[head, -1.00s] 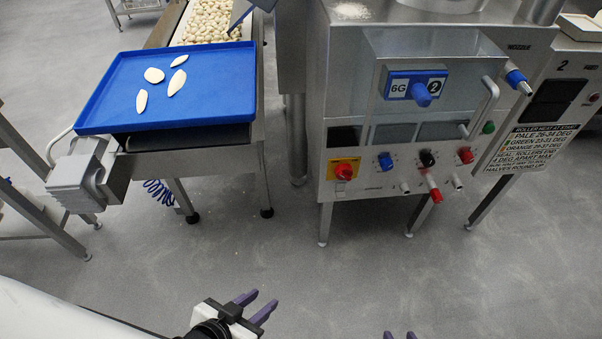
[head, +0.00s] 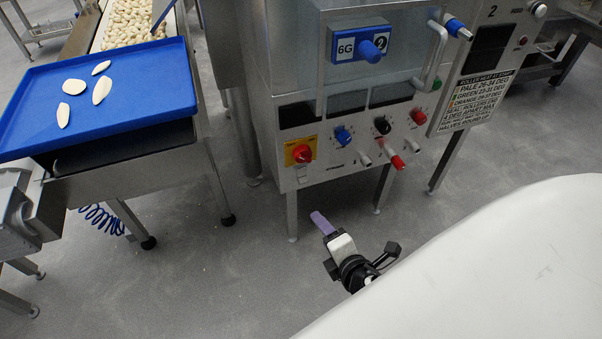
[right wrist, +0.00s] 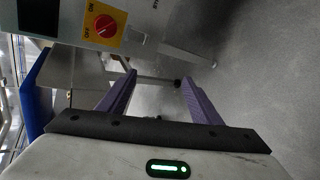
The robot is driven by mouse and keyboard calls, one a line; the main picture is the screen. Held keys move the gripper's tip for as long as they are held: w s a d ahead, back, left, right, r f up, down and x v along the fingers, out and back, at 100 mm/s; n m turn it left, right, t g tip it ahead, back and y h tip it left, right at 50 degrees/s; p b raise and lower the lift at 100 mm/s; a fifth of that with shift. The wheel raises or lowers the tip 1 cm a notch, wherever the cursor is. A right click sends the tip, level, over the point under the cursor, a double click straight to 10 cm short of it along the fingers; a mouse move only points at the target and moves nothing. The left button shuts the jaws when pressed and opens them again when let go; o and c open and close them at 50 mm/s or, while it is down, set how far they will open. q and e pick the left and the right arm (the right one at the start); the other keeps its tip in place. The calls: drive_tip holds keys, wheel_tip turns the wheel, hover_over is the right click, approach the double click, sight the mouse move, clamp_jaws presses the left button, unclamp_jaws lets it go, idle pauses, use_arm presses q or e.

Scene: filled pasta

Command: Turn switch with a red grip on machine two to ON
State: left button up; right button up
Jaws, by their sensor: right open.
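The switch with a red grip (head: 302,153) sits on a yellow plate at the lower left of the steel machine's front. It also shows in the right wrist view (right wrist: 105,26), at the upper left, with ON and OFF lettering beside it. I cannot tell surely which way the grip points. The machine (head: 290,60) carries a "2" on its blue-framed plate and on its right-hand panel. My right gripper (head: 319,222) is below the switch in the head view, apart from it. In the right wrist view its purple fingers (right wrist: 158,90) are spread and empty. My left gripper is out of view.
A blue knob (head: 342,135), a black knob (head: 382,125) and a red-tipped handle (head: 397,162) are right of the switch. A blue tray (head: 130,85) with several dough pieces stands on a bench at left. Machine legs stand below the panel. The floor between is clear.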

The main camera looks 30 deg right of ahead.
sight(305, 158)
drive_tip(key=w+d+r+n+t+b, duration=0.1)
drive_tip(key=w+d+n+t+b, duration=0.1)
drive_tip(key=w+n, duration=0.3)
drive_tip(key=w+d+r+n+t+h+b, duration=0.1)
drive_tip(key=w+d+r+n+t, duration=0.1)
drive_tip(key=w+n, duration=0.3)
drive_tip(key=w+d+r+n+t+b, duration=0.1)
drive_tip(key=w+d+r+n+b, duration=0.1)
drive_tip(key=w+n, duration=0.3)
drive_tip(key=shift+w+d+t+h+b, duration=0.2)
drive_tip(key=shift+w, duration=0.45)
drive_tip(key=shift+w+d+t+h+b, duration=0.15)
drive_tip(key=shift+w+t+h, duration=0.05)
drive_tip(key=shift+w, duration=0.4)
drive_tip(key=shift+w+d, duration=0.1)
drive_tip(key=shift+w, duration=0.35)
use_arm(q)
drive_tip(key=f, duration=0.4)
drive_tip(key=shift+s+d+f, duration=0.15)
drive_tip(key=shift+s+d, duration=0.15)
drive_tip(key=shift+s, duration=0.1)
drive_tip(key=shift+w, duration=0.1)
use_arm(e)
drive_tip(key=c, duration=1)
